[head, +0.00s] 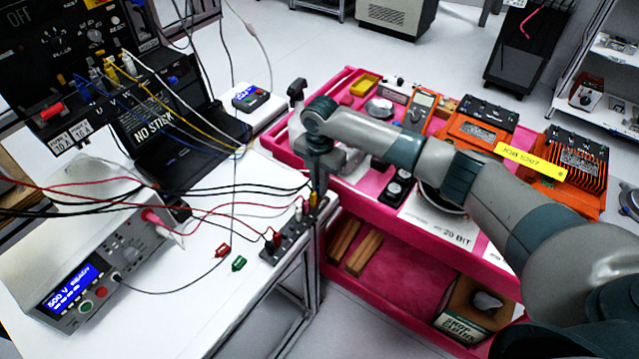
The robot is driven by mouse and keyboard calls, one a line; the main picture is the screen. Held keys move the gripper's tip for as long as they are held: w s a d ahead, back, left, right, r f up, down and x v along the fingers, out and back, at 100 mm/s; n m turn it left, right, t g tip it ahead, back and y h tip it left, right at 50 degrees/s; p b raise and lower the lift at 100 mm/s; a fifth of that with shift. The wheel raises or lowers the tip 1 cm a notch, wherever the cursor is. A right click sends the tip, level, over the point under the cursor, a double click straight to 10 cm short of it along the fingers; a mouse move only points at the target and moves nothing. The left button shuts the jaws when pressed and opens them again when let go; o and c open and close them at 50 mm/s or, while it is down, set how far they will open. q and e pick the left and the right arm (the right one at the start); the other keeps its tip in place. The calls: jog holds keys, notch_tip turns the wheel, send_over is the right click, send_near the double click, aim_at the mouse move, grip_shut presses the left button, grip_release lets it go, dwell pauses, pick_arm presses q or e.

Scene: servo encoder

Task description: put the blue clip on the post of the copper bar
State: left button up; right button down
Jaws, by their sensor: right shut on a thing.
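My right gripper (317,190) points down at the right edge of the white bench, above the far end of a dark terminal strip (284,244). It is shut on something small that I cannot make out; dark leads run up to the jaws. I see no blue clip clearly. A red clip (222,250) and a green clip (238,264) lie on the bench left of the strip. Small red, white and yellow plugs or clips stand along the strip. I cannot make out a copper bar or its post. My left gripper is not in view.
A power supply (87,274) stands at the front left of the bench, with several leads crossing the bench top. Black test gear (85,50) is behind it. A pink cart (388,262) with orange units (478,124) stands right of the bench, under my right arm.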

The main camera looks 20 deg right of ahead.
jog(key=c, duration=1.7)
grip_release()
jog(key=shift+r, duration=0.1)
jog(key=shift+r+p, duration=3.25)
jog(key=shift+r, duration=0.15)
jog(key=shift+s+f, duration=0.1)
jog(key=shift+s, duration=0.05)
